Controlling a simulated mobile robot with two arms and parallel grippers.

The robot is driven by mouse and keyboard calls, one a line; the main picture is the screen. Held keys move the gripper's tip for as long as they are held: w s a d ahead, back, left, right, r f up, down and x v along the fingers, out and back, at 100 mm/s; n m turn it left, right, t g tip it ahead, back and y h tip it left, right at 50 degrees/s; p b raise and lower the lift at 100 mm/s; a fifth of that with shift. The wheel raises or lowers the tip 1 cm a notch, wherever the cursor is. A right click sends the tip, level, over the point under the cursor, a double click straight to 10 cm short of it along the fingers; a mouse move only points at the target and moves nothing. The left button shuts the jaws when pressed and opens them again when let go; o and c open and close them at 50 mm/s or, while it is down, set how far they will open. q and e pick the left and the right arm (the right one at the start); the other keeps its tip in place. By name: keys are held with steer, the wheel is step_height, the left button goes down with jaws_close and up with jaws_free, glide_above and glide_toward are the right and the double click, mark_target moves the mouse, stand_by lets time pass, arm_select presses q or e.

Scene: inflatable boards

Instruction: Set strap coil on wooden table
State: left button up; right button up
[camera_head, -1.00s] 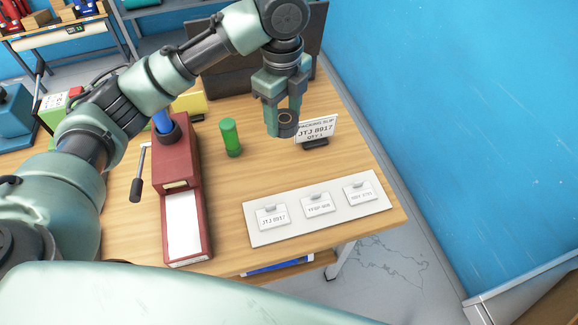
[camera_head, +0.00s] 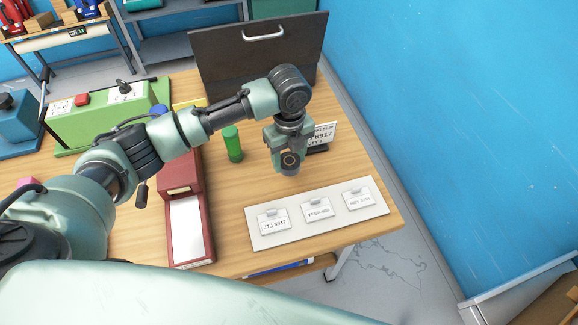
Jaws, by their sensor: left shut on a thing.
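My left gripper (camera_head: 288,163) is shut on the strap coil (camera_head: 291,159), a small dark roll with a tan centre. The fingers hide part of the coil. The gripper points down over the wooden table (camera_head: 232,192), just behind the white board of labels and in front of the packing slip sign. I cannot tell whether the coil touches the table. My right gripper is not in view.
A white board (camera_head: 275,240) with three label cards lies at the front right. The packing slip sign (camera_head: 322,135) stands behind the gripper. A green cylinder (camera_head: 232,143) and a red box device (camera_head: 187,215) stand to the left. A dark case (camera_head: 262,60) stands at the back.

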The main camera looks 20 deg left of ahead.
mark_target(289, 170)
arm_select(q)
steer(key=shift+f, duration=2.45)
steer(key=o, duration=1.4)
steer(key=shift+f, duration=0.1)
steer(key=shift+o, duration=0.2)
step_height(289, 170, up, 12)
steer(key=shift+r+b, duration=0.2)
steer(key=shift+b, duration=0.25)
steer(key=shift+f, duration=0.1)
